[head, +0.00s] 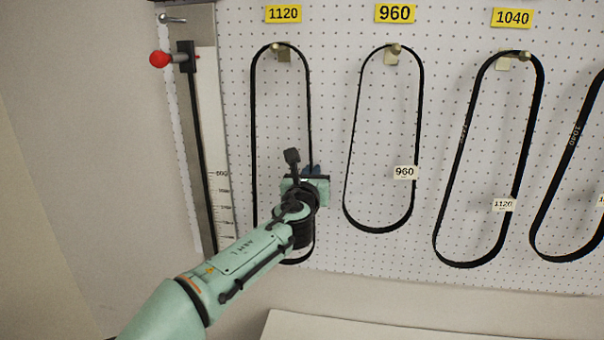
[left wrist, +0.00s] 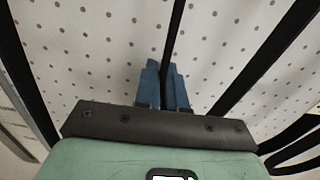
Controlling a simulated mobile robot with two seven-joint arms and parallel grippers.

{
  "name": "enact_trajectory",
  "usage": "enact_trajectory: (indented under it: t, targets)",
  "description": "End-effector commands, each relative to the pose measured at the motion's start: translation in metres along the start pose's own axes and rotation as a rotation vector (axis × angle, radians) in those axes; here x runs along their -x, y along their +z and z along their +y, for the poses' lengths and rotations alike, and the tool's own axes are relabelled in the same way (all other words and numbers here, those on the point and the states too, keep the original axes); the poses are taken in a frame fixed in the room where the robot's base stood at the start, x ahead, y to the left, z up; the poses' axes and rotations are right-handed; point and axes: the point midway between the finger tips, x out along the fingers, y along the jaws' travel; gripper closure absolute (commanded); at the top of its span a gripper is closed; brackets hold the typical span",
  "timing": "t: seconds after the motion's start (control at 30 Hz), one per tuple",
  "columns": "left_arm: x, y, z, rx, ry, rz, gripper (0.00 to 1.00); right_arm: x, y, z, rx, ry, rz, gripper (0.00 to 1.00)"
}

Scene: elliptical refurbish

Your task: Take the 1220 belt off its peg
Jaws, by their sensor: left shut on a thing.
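The black belt under the yellow 1220 sign (head: 283,13) is a long loop (head: 253,140) hanging on its peg (head: 276,47) on the perforated wall. My left gripper (head: 314,171) is at the loop's right strand, in its lower half. In the left wrist view the blue fingers (left wrist: 167,85) are shut on a black belt strand (left wrist: 175,35), which runs up from between them. My gripper and wrist hide part of the right strand and any tag there. My right gripper is not in view.
To the right hang the belt under the 960 sign (head: 421,110), tagged 960, and the belt under the 1040 sign (head: 537,110), tagged 1120. Another belt (head: 570,150) is cut off at the edge. A ruler gauge (head: 206,110) with a red knob (head: 160,59) stands left.

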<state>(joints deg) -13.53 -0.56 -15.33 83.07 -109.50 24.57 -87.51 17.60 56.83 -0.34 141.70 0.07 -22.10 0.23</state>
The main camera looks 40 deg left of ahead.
Motion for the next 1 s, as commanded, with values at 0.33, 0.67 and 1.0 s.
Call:
enact_trajectory:
  t: [0.33, 0.67, 1.0]
  targets:
    - [0.002, 0.050, -0.003, 0.006, 0.001, -0.009, 1.00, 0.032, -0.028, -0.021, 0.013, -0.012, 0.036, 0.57]
    - [0.032, 0.065, -0.002, 0.000, -0.003, 0.001, 1.00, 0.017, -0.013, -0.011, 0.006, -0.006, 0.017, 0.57]
    - [0.129, 0.065, -0.002, -0.001, -0.002, -0.002, 1.00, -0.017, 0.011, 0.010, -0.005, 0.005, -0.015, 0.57]
